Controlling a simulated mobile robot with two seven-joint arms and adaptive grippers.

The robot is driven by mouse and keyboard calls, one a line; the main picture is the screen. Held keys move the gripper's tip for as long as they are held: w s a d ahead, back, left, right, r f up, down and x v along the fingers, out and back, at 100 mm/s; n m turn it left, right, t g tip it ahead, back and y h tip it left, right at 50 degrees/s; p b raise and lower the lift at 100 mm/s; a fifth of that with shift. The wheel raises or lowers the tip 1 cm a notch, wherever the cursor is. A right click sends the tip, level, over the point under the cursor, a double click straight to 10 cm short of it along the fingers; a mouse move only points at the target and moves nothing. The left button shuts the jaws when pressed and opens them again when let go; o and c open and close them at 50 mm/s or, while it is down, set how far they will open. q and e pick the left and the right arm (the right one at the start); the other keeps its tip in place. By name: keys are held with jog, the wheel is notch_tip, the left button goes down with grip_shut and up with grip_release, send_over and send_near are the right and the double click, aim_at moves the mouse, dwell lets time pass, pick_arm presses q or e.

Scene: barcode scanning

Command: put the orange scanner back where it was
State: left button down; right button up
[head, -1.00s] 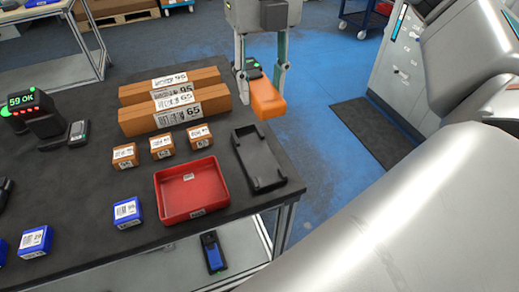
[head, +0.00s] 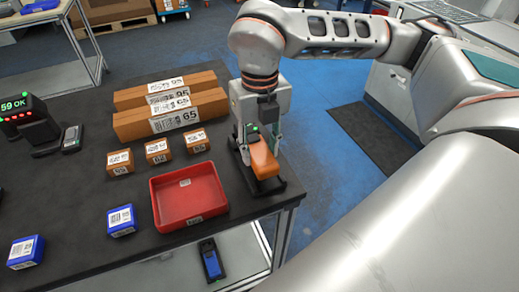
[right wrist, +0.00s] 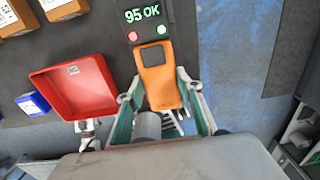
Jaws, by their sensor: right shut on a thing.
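The orange scanner (head: 265,160) is in my right gripper (head: 259,148), low over the black open holder (head: 288,189) at the table's right edge. The holder is mostly hidden beneath it, and I cannot tell whether the scanner touches it. In the right wrist view, the scanner's orange body (right wrist: 157,82) lies between the fingers of my right gripper (right wrist: 160,98). My left gripper is not in view.
A red tray (head: 222,208) stands just left of the holder. Small orange boxes (head: 157,151), long cardboard boxes (head: 180,119), blue boxes (head: 121,220) and a black device reading "59 OK" (head: 30,130) are further left. Clear floor lies right of the table.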

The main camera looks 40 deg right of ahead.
jog(key=shift+f, duration=0.2)
jog(key=shift+f+b, duration=0.35)
jog(key=shift+f, duration=0.2)
jog(key=shift+f, duration=0.1)
jog(key=o, duration=1.3)
jog(key=shift+c, duration=0.2)
